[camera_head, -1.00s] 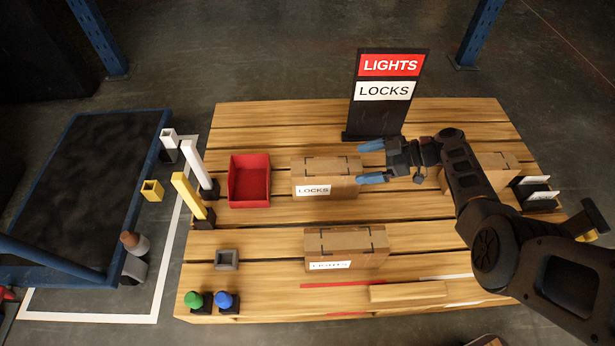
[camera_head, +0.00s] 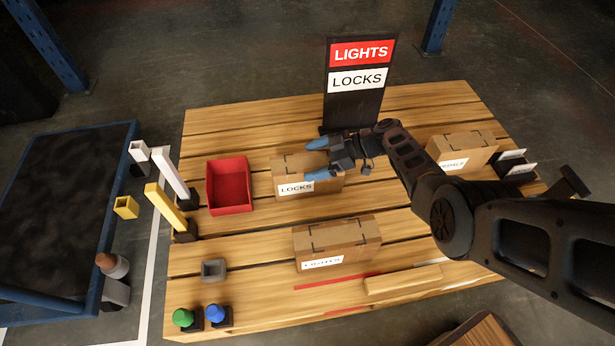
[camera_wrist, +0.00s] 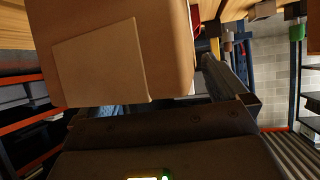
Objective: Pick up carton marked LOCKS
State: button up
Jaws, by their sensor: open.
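The carton marked LOCKS (camera_head: 291,177) is a brown box with a white label, standing upright on the wooden table behind the LIGHTS carton. My gripper (camera_head: 318,159) has blue fingertips. It is open at the right end of the LOCKS carton, with the fingers reaching along its two sides and partly covering it. In the wrist view a brown carton (camera_wrist: 160,35) with a blank tan patch fills the space before my gripper (camera_wrist: 155,100), close between the fingers. I cannot tell whether the fingers touch it.
A carton marked LIGHTS (camera_head: 338,243) stands in front. A red bin (camera_head: 230,186) is to the left. Another carton (camera_head: 463,151) stands at right beneath my arm's far side. A LIGHTS/LOCKS sign (camera_head: 356,85) rises behind. Green and blue knobs (camera_head: 216,314) sit at the front left.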

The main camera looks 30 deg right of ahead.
jog(key=shift+c, duration=0.4)
grip_shut()
dwell(0.5)
